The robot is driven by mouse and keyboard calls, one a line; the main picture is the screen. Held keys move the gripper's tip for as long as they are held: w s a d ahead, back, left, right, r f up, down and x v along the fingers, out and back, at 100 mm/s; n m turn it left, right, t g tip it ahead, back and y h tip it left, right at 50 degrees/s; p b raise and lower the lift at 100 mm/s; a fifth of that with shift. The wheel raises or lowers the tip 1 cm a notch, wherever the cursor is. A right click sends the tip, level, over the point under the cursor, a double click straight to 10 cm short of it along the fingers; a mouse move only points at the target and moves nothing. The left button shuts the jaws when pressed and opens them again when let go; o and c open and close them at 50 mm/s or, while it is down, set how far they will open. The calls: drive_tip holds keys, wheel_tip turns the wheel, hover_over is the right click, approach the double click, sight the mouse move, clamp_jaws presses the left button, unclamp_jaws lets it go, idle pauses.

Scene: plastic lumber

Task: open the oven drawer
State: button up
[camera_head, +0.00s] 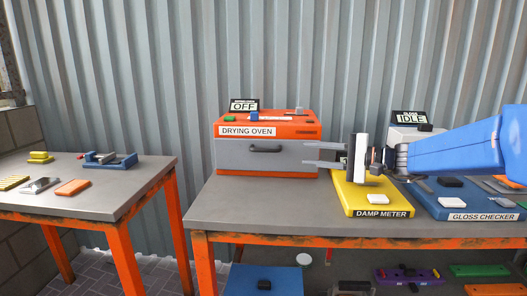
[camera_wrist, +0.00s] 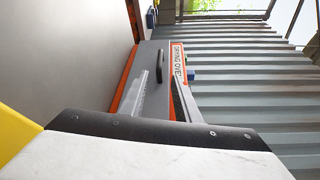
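The drying oven (camera_head: 267,130) is an orange box with a grey front drawer (camera_head: 232,158), standing on the grey table. The drawer looks closed. Its dark bar handle (camera_head: 265,149) is in the middle of the front, and it also shows in the wrist view (camera_wrist: 160,65). My gripper (camera_head: 304,153) is to the right of the handle and apart from it, with its two thin fingers pointing left. The fingers are spread with nothing between them. In the wrist view my gripper (camera_wrist: 160,79) has its fingertips just short of the handle.
A yellow damp meter (camera_head: 345,190) sits under my wrist, right of the oven. A blue gloss checker (camera_head: 435,208) lies farther right. An OFF sign (camera_head: 244,105) stands on the oven. The table (camera_head: 245,208) in front of the drawer is clear. A second table (camera_head: 110,200) stands left across a gap.

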sight(272, 151)
drive_tip(key=x, duration=1.5)
drive_tip(key=shift+a, duration=0.15)
drive_tip(key=shift+f, duration=0.1)
clamp_jaws()
